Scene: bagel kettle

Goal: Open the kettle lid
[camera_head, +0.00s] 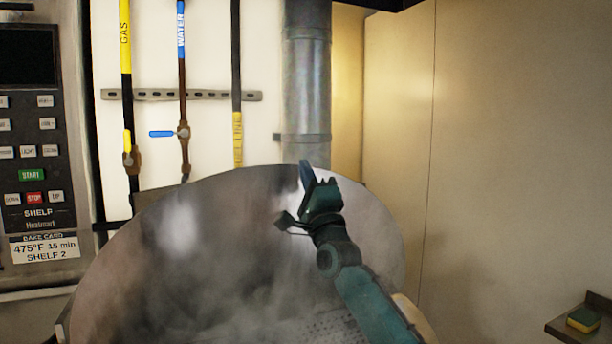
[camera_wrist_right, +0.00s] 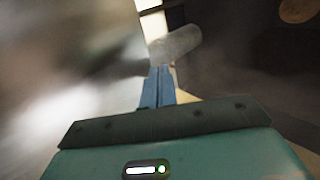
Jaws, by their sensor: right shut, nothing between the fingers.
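The kettle lid (camera_head: 180,230) is a large round metal disc. It stands raised and tilted up in the head view, with steam over its lower part. Perforated metal (camera_head: 325,328) shows faintly below it, at the bottom of the picture. My right gripper (camera_head: 306,174) is in front of the lid's upper right, its blue fingertips near the rim. In the right wrist view its fingers (camera_wrist_right: 158,86) are together with nothing between them. A blurred shiny surface, likely the lid, fills the left of that view. Whether the fingers touch the lid is unclear. My left gripper is out of view.
A metal flue pipe (camera_head: 307,90) rises behind the lid. Gas and water pipes with a blue valve handle (camera_head: 162,134) run down the wall. An oven control panel (camera_head: 35,160) stands at left. A sponge (camera_head: 583,319) sits on a small shelf at lower right.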

